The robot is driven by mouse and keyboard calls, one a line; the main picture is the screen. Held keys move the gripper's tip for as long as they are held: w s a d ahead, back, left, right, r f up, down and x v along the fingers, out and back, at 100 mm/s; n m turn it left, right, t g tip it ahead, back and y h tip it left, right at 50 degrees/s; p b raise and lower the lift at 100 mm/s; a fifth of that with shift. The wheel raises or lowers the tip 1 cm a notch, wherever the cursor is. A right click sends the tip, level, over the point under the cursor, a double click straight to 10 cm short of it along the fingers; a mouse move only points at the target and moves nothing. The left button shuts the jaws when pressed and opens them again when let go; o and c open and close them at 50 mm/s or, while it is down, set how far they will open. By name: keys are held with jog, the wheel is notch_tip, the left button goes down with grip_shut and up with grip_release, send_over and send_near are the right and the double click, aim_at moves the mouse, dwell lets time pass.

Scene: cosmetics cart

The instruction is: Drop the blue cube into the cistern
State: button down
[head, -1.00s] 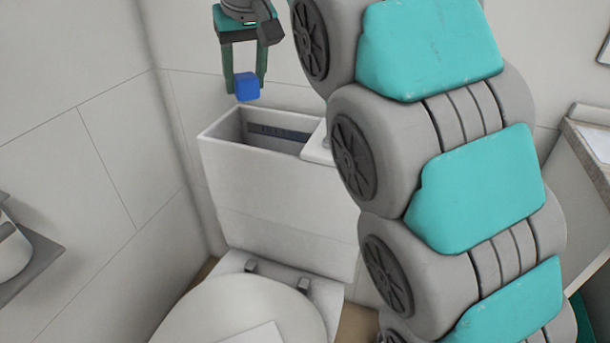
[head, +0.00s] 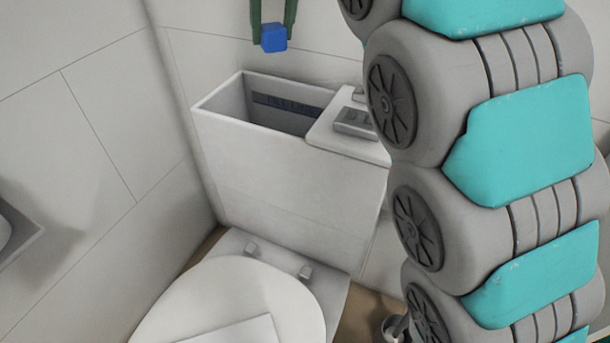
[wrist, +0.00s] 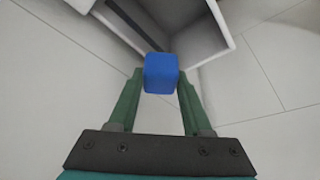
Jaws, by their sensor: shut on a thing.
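The blue cube (head: 273,38) is held between the green fingertips of my gripper (head: 272,27), near the top of the head view. It also shows in the wrist view (wrist: 161,73), between the tips of my gripper (wrist: 161,85). The white cistern (head: 290,185) stands below the cube in the head view, with its top open on the left side. The cube appears above and behind the opening, apart from the rim. In the wrist view the cistern (wrist: 222,50) lies beyond the cube. The cistern floor is hidden.
A lid with a flush button (head: 355,122) covers the right part of the cistern top. The toilet lid (head: 225,305) is below in front. A grey shelf edge (head: 22,240) juts from the left wall. Tiled walls stand close on the left and behind.

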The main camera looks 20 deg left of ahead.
aim_at(274, 52)
jog(key=shift+f+b, duration=1.45)
jog(key=shift+f, duration=0.75)
jog(key=shift+c, duration=1.3)
grip_release()
jog(key=shift+p+v, duration=0.4)
jog(key=shift+v, duration=2.15)
jog(key=shift+p+v, duration=0.95)
jog(key=shift+v, duration=0.5)
